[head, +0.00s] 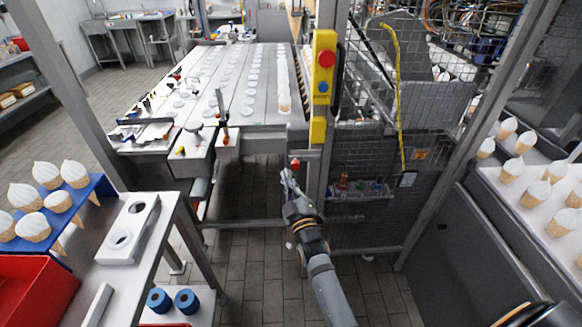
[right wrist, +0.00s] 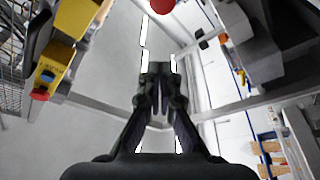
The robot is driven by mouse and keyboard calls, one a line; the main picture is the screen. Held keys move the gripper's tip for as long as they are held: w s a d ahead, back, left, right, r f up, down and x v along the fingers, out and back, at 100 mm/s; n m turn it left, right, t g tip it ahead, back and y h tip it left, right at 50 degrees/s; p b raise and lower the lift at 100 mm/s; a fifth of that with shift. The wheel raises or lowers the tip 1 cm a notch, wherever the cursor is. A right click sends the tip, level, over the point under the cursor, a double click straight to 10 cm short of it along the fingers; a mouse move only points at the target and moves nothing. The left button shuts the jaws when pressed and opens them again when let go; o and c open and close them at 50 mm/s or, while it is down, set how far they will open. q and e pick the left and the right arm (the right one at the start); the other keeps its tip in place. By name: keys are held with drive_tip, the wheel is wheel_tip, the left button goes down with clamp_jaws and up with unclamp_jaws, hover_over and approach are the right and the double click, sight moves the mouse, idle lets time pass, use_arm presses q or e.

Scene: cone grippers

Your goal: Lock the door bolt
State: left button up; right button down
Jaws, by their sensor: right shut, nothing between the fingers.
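A tall yellow box (head: 323,75) with a red and a blue button is mounted on the grey post in the head view. A smaller yellow block (head: 317,130) sits below it. A small red knob (head: 295,163) shows lower, just left of the post; I cannot tell for sure which part is the bolt. My right gripper (head: 286,174) is shut and empty, just below and left of that knob, with a gap hard to judge. In the right wrist view its fingers (right wrist: 160,72) are together, and a red round part (right wrist: 161,5) shows at the top edge. My left gripper is out of view.
Yellow parts (right wrist: 52,75) also show at left in the right wrist view. A conveyor table (head: 200,100) lies beyond. Mesh guarding (head: 365,215) stands right of the post. Ice-cream cones stand on a blue rack (head: 92,188) at left and on a counter (head: 500,180) at right.

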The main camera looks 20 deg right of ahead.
drive_tip(key=p+x, duration=0.1)
drive_tip(key=x, duration=0.6)
drive_tip(key=d+f, duration=0.2)
drive_tip(key=f, duration=0.1)
drive_tip(key=shift+s+d, duration=0.3)
drive_tip(key=shift+d, duration=0.05)
drive_tip(key=shift+p, duration=0.3)
drive_tip(key=d, duration=0.2)
drive_tip(key=s+d+p, duration=0.1)
drive_tip(key=d, duration=0.1)
drive_tip(key=shift+s+d, duration=0.2)
